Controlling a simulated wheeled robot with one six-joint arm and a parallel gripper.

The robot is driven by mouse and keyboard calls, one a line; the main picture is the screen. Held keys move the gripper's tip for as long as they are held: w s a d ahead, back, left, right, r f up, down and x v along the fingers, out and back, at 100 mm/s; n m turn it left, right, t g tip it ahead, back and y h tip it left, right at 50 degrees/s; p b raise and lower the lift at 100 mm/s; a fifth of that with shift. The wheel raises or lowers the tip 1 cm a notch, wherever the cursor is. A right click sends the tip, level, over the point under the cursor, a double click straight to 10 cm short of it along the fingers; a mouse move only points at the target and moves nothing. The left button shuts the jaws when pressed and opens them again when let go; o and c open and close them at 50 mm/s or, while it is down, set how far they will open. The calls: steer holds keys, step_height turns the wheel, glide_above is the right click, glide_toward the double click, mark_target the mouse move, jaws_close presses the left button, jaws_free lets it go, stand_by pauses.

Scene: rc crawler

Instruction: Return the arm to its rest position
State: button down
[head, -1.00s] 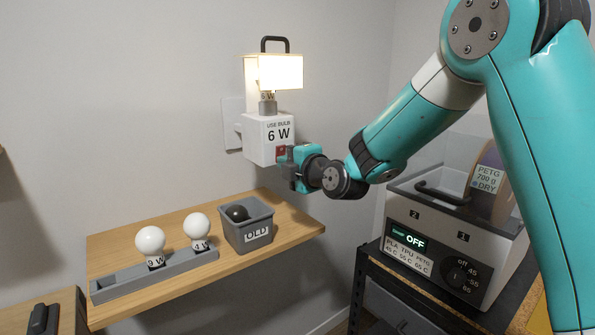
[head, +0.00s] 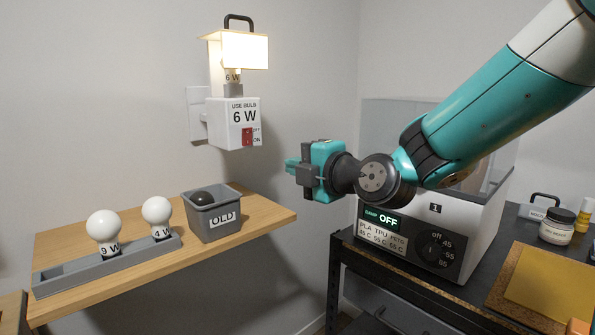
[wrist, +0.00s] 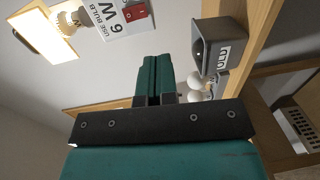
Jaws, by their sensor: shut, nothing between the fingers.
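My gripper (head: 292,165) is shut and empty. In the head view it hangs in free air to the right of the lamp and above the right end of the wooden shelf, pointing left. In the wrist view its closed fingers (wrist: 153,80) point toward the shelf and lamp. My teal arm reaches in from the upper right. The wall lamp (head: 232,120) is lit, with a bulb marked 6 W under its shade and a red switch (head: 247,137) on its box. The gripper is apart from the lamp.
A grey OLD bin (head: 222,222) holding a dark bulb stands on the shelf (head: 150,262). Two white bulbs, 9 W (head: 103,226) and 4 W (head: 156,211), sit in a grey rack (head: 70,277). A filament dryer (head: 440,265) reading OFF stands below my arm, on a dark bench.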

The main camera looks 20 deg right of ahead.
stand_by(0.4)
steer(key=s+a+f+m+g+y+p, duration=0.2)
steer(key=s+a+m+g, duration=0.1)
steer(key=s+a+g, duration=0.25)
steer(key=s+a+f+m+g+h+p, duration=0.1)
steer(key=s+m+g, duration=0.4)
steer(key=s, duration=0.6)
steer(key=s+f+m+g+h+p, duration=0.1)
steer(key=s+m+g, duration=0.4)
steer(key=s, duration=0.5)
steer(key=shift+s+a+f+m+h+p, duration=0.35)
steer(key=shift+m+h+p, duration=0.4)
steer(key=shift+p, duration=0.3)
steer(key=shift+g, duration=0.25)
